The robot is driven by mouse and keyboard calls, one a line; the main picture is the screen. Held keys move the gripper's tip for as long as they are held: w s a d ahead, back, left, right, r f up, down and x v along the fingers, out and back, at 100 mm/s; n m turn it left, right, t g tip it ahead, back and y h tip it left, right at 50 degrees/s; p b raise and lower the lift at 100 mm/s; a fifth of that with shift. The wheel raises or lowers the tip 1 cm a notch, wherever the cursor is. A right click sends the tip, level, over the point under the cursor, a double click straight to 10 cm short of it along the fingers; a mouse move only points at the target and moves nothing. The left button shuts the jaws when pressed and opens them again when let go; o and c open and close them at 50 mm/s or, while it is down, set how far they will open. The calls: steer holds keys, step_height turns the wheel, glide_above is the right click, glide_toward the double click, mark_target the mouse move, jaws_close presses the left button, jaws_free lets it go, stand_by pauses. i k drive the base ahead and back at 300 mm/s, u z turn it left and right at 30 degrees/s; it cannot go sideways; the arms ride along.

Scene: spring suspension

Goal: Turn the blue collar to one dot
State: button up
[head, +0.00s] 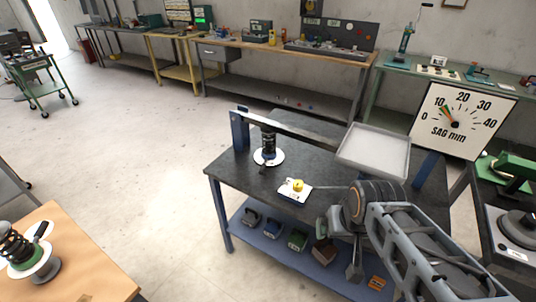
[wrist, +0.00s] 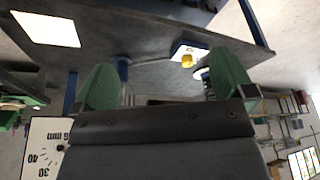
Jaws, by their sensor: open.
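A black coil spring (head: 268,145) stands upright on a white disc (head: 275,157) on the dark bench (head: 236,174), under a long beam (head: 300,130). I cannot make out a blue collar or its dots at this size. A yellow knob (head: 298,185) sits on a white plate (head: 288,193) in front of the spring; the knob also shows in the wrist view (wrist: 187,61). A sag dial (head: 463,120) at right has its needle near 10. My gripper (wrist: 165,78) is open and empty, its green-padded fingers apart, with the bench beyond them. In the head view, my arm is right of the plate.
A grey tray (head: 374,151) is at the beam's right end, close to my arm. A blue post (head: 240,130) holds the beam's left end. Several blocks lie on the blue lower shelf (head: 300,244). A wooden table (head: 75,265) with another spring stands lower left. Floor between is clear.

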mark_target(267, 156)
steer(key=k, duration=0.3)
steer(key=u, duration=0.95)
steer(key=i, duration=1.1)
steer(key=z, duration=0.35)
